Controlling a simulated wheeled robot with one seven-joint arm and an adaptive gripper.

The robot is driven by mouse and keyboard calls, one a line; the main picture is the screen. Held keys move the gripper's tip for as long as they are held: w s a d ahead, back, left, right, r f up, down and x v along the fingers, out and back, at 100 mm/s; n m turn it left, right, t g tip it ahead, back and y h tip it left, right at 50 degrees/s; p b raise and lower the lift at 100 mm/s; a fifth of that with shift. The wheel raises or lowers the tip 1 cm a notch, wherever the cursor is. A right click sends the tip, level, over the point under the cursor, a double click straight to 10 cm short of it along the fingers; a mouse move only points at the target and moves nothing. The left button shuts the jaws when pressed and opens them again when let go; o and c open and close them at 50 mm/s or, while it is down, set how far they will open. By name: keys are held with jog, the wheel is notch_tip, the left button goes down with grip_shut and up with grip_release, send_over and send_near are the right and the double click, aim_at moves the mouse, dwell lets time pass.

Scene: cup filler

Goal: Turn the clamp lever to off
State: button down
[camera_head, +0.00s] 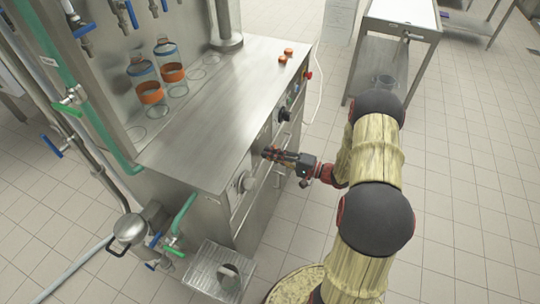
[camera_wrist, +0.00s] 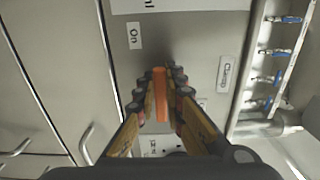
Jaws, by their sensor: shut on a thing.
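The clamp lever is an orange bar (camera_wrist: 160,92) standing out from the steel front panel, seen between my fingers in the wrist view. My gripper (camera_wrist: 160,75) is closed around it, with one finger on each side. A "Clamp" label (camera_wrist: 226,74) is right of the lever, and an "On" label (camera_wrist: 135,36) is up and to its left. Another label (camera_wrist: 150,147) is partly hidden behind my fingers near the bottom. In the head view my gripper (camera_head: 271,154) is at the machine's front face, and the lever is too small or hidden to make out.
The steel machine (camera_head: 225,120) carries a black knob (camera_head: 285,115) and a grey round dial (camera_head: 247,181) on its front. Bottles with orange bands (camera_head: 173,72) stand on its top. A steel tray (camera_head: 205,272) is at the lower front.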

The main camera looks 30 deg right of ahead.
jog(key=shift+r+m, duration=0.1)
jog(key=shift+m, duration=0.2)
jog(key=m+p, duration=0.1)
jog(key=r+m+p, duration=0.1)
jog(key=m, duration=0.1)
jog(key=m+p, duration=0.1)
jog(key=shift+w+d+r, duration=0.1)
jog(key=shift+r, duration=0.15)
jog(key=m+p, duration=0.1)
jog(key=m, duration=0.1)
jog(key=r+m+p, duration=0.1)
jog(key=m, duration=0.1)
jog(key=d+m+p, duration=0.1)
jog(key=shift+w+r+m+p, duration=0.2)
jog(key=shift+w+m+p, duration=0.1)
jog(key=shift+m, duration=0.1)
jog(key=m, duration=0.1)
jog(key=m+p, duration=0.2)
jog(key=shift+w+d+r+m, duration=0.25)
jog(key=shift+w+d+m, duration=0.05)
jog(key=shift+d, duration=0.05)
jog(key=shift+w+d+m+p, duration=0.25)
jog(key=shift+m+p, duration=0.15)
jog(key=shift+m, duration=0.6)
jog(key=shift+w+d+m+p, duration=0.15)
jog(key=shift+d+m+p, duration=0.15)
jog(key=shift+m, duration=0.7)
jog(key=c, duration=1.8)
grip_release()
jog(key=shift+c, duration=0.2)
